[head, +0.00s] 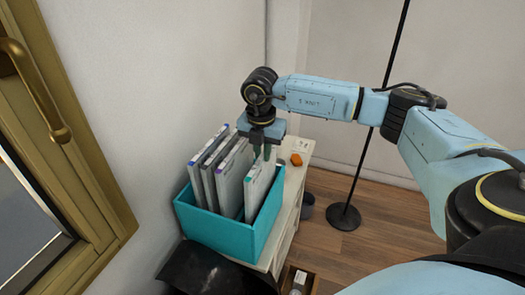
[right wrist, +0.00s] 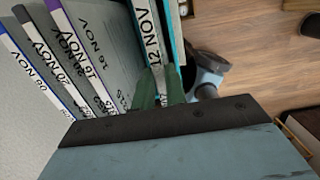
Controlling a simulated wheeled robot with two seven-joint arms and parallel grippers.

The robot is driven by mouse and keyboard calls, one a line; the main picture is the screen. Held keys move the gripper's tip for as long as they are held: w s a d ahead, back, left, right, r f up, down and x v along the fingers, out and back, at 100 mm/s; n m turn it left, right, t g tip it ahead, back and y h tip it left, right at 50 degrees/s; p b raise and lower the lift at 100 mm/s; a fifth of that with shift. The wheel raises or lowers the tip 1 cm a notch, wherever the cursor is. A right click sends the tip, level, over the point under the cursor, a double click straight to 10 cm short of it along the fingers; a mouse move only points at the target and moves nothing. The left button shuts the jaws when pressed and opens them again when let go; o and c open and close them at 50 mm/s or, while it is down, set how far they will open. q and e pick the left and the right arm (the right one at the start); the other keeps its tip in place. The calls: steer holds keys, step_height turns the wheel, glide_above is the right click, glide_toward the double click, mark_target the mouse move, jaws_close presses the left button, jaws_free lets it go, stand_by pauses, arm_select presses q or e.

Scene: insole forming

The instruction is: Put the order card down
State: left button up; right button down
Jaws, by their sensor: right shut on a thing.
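The order card (head: 258,190) is a pale, flat folder-like piece with a teal top edge. In the right wrist view its spine (right wrist: 150,32) reads "12 NOV". It stands nearly upright inside the teal box (head: 212,228), at the box's right end. My right gripper (head: 263,153) is above the box with its fingers pointing down, shut on the card's upper edge. The green fingers (right wrist: 160,85) also show in the right wrist view, one on each side of the spine. The card's lower part is hidden by the box wall. My left gripper is not in view.
Several other cards (head: 216,170) with dated spines stand in the left part of the box. The box sits on a pale cabinet (head: 290,208) with a small orange object (head: 296,159). A black stand (head: 343,216) is on the wooden floor to the right.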

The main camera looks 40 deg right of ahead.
steer(key=c, duration=1.4)
jaws_free()
steer(key=shift+f, duration=0.1)
steer(key=shift+c, duration=0.2)
step_height(320, 180, up, 12)
steer(key=a+b, duration=0.1)
steer(key=shift+s, duration=0.3)
